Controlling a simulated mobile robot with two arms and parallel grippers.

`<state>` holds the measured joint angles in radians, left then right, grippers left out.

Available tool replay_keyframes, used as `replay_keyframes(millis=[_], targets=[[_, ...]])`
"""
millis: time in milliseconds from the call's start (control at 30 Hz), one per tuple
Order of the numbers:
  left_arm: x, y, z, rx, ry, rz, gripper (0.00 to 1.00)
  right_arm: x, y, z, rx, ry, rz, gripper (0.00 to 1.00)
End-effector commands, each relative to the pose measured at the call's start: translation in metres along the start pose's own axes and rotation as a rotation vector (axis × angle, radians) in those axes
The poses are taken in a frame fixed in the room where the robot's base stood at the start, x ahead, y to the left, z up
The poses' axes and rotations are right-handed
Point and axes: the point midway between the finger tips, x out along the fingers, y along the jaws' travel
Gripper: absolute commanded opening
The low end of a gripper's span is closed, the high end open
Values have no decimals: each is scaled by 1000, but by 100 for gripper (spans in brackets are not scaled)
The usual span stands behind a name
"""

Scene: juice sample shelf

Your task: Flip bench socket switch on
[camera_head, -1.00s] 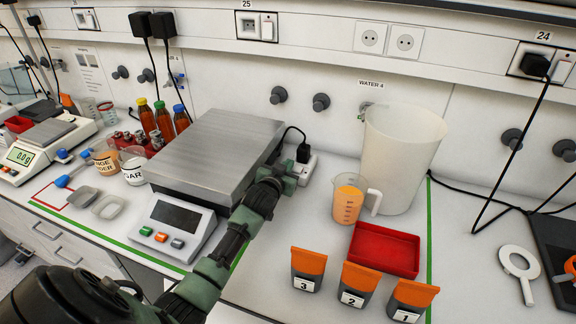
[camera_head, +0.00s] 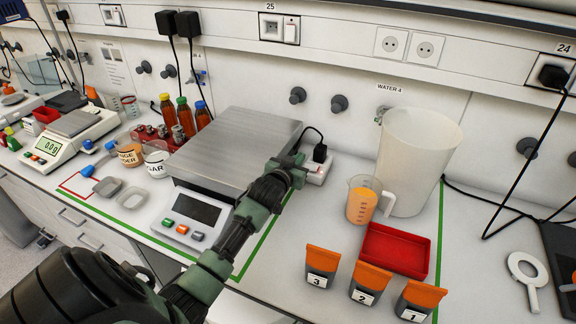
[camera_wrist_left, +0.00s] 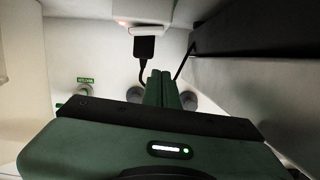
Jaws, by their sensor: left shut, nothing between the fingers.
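The bench socket (camera_head: 318,172) is a small white block on the bench, just right of the steel-topped scale (camera_head: 192,208). A black plug (camera_head: 320,153) with a cord sits in it. My left gripper (camera_head: 298,162) is shut and empty, its tips close to the socket's left side; I cannot tell whether they touch it. In the left wrist view, the shut fingers (camera_wrist_left: 163,88) point toward the white socket (camera_wrist_left: 150,10) and the black plug (camera_wrist_left: 145,46). A small reddish glow shows at the socket's edge. The switch itself is not clear. My right gripper is not in view.
A measuring cup (camera_head: 361,206) of orange liquid and a tall white pitcher (camera_head: 418,150) stand right of the socket. A red tray (camera_head: 395,250) and several orange-topped containers (camera_head: 322,258) are nearer. The scale lies close along my left arm.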

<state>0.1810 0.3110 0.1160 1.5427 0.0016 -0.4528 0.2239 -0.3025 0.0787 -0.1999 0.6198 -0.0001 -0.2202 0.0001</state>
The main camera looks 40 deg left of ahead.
Motion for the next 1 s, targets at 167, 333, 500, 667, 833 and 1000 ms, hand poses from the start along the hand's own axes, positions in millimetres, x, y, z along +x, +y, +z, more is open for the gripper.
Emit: replay_keyframes(millis=[167, 333, 500, 667, 833, 1000], targets=[[-32, -1, 2, -1, 4, 1, 0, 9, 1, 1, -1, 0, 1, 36], [-57, -2, 2, -2, 4, 1, 0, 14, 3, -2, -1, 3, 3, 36], [-71, -3, 0, -2, 4, 0, 0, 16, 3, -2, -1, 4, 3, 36], [-74, -4, -1, -2, 4, 0, 0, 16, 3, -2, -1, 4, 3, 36], [-74, -4, -1, -2, 4, 0, 0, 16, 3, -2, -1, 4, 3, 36], [-74, -4, -1, -2, 5, 0, 0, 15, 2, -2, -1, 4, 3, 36]])
